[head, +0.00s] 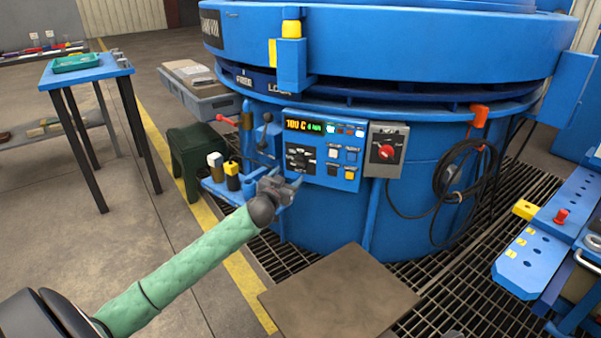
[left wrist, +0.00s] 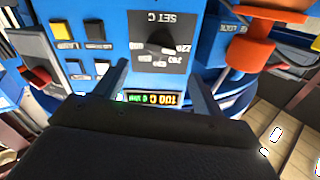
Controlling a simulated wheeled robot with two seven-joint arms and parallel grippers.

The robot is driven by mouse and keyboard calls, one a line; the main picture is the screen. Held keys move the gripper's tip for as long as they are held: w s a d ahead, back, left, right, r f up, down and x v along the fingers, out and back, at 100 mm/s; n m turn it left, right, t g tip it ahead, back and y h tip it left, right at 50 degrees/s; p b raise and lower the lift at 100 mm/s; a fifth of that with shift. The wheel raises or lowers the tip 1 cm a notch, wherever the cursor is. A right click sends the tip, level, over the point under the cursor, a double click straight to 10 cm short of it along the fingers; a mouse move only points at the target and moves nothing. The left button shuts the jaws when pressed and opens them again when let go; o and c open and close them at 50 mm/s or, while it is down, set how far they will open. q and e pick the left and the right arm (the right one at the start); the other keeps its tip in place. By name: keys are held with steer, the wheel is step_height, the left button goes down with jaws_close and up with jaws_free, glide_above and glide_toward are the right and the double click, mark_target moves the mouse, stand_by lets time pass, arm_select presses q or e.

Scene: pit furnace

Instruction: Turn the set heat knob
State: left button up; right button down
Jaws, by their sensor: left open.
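The set heat knob (head: 300,158) is on a black dial plate at the lower left of the blue control panel (head: 327,172). In the left wrist view the dark knob (left wrist: 160,42) sits on the plate marked SET C, upside down, with numbers around it. My left gripper (head: 286,178) is open and empty, in front of the panel's lower left corner and just below the knob in the head view. In the left wrist view its two fingers (left wrist: 157,74) stand apart, with the knob beyond the gap between them. No contact shows.
A lit display (head: 304,126) and several buttons (head: 350,155) share the panel. A grey box with a red switch (head: 386,151) is right of it. Levers with red and black tops (head: 228,121) and a small blue shelf (head: 232,188) are at left. A brown plate (head: 340,295) covers the grating.

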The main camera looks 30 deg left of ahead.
mark_target(297, 164)
arm_select(q)
steer(key=shift+w+a+b, duration=0.25)
steer(key=shift+w, duration=0.95)
steer(key=shift+w+a+b, duration=0.2)
steer(key=shift+w+b, duration=0.05)
steer(key=shift+w, duration=1)
steer(key=shift+w+a+b, duration=0.25)
steer(key=shift+w, duration=0.95)
steer(key=c, duration=1)
